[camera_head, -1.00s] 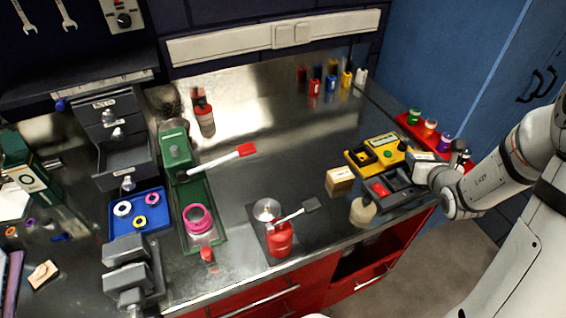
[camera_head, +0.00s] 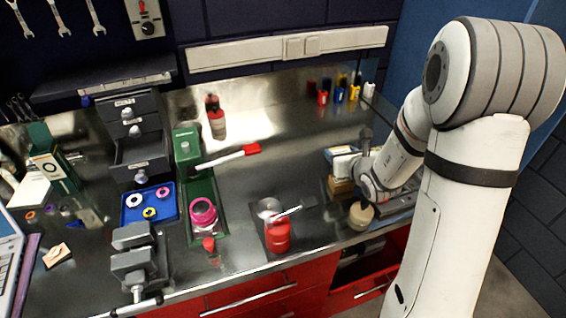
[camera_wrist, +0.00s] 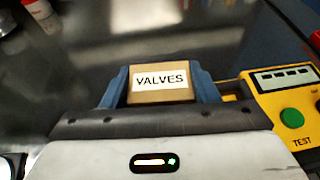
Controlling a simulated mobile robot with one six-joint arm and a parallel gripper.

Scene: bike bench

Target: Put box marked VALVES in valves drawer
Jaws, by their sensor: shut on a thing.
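The cardboard box marked VALVES (camera_wrist: 160,95) is between the two blue fingers of my gripper (camera_wrist: 160,88) in the wrist view, its label facing up and readable. In the head view my gripper (camera_head: 343,164) is at the right part of the bench, and the box (camera_head: 341,187) shows just below it. I cannot tell whether the box still touches the bench. A dark grey drawer cabinet (camera_head: 122,88) stands at the back left. Its lowest drawer (camera_head: 141,168) is pulled open and looks empty; its label is too small to read.
A blue tray (camera_head: 131,214) with rings and a vise (camera_head: 136,262) are before the cabinet. A yellow tester (camera_wrist: 285,95) is beside the box.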

